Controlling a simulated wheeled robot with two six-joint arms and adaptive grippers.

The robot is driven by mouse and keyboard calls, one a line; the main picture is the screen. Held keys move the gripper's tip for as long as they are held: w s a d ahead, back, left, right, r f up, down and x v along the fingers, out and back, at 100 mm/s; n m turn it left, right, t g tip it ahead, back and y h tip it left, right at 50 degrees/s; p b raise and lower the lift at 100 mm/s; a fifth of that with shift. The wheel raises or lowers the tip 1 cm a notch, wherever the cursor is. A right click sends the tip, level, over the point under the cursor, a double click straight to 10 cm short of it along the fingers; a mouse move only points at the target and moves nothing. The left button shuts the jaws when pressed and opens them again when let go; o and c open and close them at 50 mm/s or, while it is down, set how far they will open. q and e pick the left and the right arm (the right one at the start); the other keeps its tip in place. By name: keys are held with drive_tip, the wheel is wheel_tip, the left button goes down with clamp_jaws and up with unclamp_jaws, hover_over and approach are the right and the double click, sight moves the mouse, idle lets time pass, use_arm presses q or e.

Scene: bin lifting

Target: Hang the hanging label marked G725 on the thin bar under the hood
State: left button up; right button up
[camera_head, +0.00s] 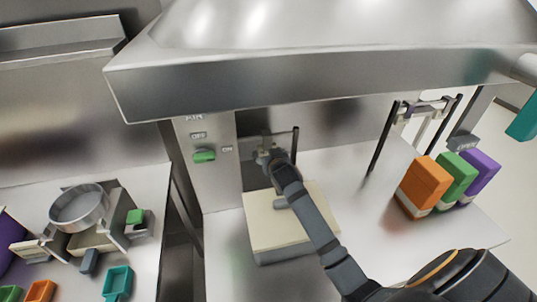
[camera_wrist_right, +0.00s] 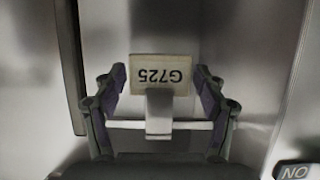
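The label marked G725 (camera_wrist_right: 162,74) is a pale plate, upside down in the right wrist view. A grey clip (camera_wrist_right: 159,112) below the plate meets the thin pale bar (camera_wrist_right: 190,126) and appears to sit over it. My right gripper (camera_wrist_right: 161,82) is open around the label, one finger on each side with a narrow gap. In the head view my right gripper (camera_head: 267,157) is under the hood (camera_head: 330,75), by the back panel. The label cannot be made out there. My left gripper is not in view.
A cream-topped box (camera_head: 262,225) lies below my right arm. A rack with dark posts (camera_head: 383,140) stands right, near orange (camera_head: 424,183), green (camera_head: 457,176) and purple (camera_head: 482,170) blocks. A round metal pan (camera_head: 80,207) and small trays are on the left counter.

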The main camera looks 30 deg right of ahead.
drive_tip(key=shift+o, duration=1.4)
drive_tip(key=v, duration=1.2)
